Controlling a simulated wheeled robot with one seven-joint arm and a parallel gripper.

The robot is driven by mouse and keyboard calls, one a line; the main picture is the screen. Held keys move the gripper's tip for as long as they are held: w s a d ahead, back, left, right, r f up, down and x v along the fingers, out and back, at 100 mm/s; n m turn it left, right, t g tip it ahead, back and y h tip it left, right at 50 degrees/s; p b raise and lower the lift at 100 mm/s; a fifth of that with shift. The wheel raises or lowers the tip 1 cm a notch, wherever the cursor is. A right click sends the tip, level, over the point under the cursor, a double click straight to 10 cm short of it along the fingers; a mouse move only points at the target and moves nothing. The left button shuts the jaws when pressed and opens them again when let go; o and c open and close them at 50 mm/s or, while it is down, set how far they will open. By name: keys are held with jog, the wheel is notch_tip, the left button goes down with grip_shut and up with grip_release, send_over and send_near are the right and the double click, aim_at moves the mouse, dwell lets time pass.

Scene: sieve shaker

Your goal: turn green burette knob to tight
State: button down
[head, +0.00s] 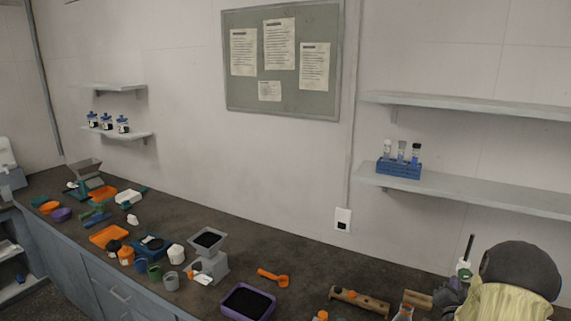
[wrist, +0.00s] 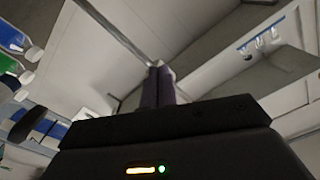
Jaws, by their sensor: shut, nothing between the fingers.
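My gripper (wrist: 159,70) shows in the wrist view with its two fingers together and nothing between them. It points at open space towards the walls and shelves. In the head view the rounded dark and cream part of my arm fills the lower right corner, and I cannot make out the fingers there. A small white and green item (head: 463,268) with a dark upright rod stands right beside my arm, partly hidden; I cannot tell whether it is the burette knob. No green knob shows clearly in either view.
A wooden block (head: 359,301) and an orange scoop (head: 273,277) lie left of my arm. A purple tray (head: 248,301) and a grey hopper (head: 208,257) stand further left. A blue tube rack (head: 399,170) sits on the right wall shelf. The bench's back middle is clear.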

jog(key=shift+a+r, duration=0.1)
jog(key=shift+r, duration=0.05)
jog(key=shift+f+b, duration=0.2)
jog(key=shift+b, duration=0.25)
jog(key=shift+w+a+f+b, duration=0.15)
jog(key=shift+a+b, duration=0.1)
jog(key=shift+b, duration=0.1)
jog(key=b+v, duration=0.3)
jog(key=v, duration=0.3)
jog(key=shift+w, duration=0.1)
dwell(0.3)
